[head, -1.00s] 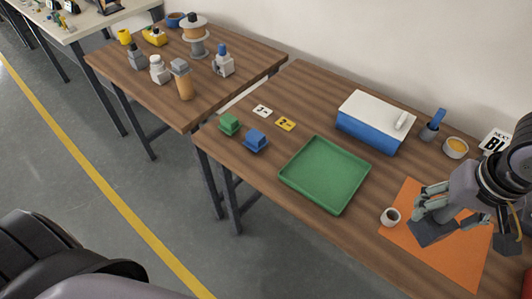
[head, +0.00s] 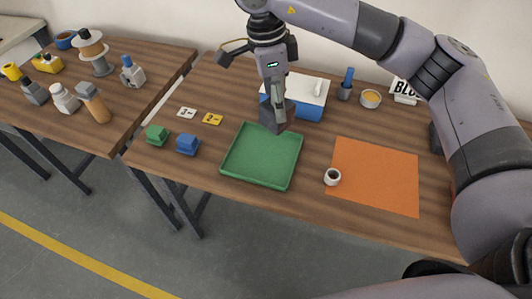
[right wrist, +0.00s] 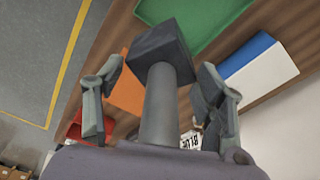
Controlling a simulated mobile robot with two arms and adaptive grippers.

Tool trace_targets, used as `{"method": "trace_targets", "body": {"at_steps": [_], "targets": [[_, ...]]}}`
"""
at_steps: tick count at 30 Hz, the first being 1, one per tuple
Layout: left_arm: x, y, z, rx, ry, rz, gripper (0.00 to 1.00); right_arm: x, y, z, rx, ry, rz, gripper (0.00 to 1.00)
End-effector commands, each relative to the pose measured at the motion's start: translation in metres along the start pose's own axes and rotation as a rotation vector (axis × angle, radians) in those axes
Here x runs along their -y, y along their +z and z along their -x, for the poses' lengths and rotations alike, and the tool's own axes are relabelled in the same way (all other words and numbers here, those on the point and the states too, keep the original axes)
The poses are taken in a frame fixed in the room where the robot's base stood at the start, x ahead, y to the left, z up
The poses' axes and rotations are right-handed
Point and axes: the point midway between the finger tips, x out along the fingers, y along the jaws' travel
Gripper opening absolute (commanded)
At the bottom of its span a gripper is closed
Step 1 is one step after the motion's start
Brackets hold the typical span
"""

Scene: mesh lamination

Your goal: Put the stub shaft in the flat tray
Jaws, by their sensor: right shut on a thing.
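The flat tray (head: 262,178) is green, shallow and empty in what shows, on the near part of the wooden table. My right gripper (head: 275,92) is shut on the stub shaft (head: 276,120), a dark grey rod with a square block at its lower end. The block hangs over the back right part of the tray, seemingly above it; the exact height is unclear. In the right wrist view the shaft (right wrist: 160,105) stands between the fingers of the gripper (right wrist: 160,90), and the tray (right wrist: 205,12) lies beyond the block. My left gripper is not in view.
A blue box with a white lid (head: 312,90) stands close behind the gripper. An orange mat (head: 378,175) and a small white cup (head: 332,177) lie right of the tray. Blue (head: 188,145) and green (head: 157,135) blocks sit left of it.

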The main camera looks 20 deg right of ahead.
Motion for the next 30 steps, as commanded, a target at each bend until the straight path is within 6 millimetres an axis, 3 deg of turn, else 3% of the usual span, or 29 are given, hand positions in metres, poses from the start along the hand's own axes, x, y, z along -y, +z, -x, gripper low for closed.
{"method": "trace_targets", "body": {"at_steps": [7,18,30], "targets": [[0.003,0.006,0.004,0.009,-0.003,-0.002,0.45,-0.002,0.009,-0.054,0.001,0.011,-0.006,0.07],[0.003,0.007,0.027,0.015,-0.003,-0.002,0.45,0.000,0.020,-0.134,-0.001,0.004,-0.007,0.07],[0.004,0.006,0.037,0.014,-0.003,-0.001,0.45,0.001,0.026,-0.171,0.000,0.005,-0.007,0.07]]}}
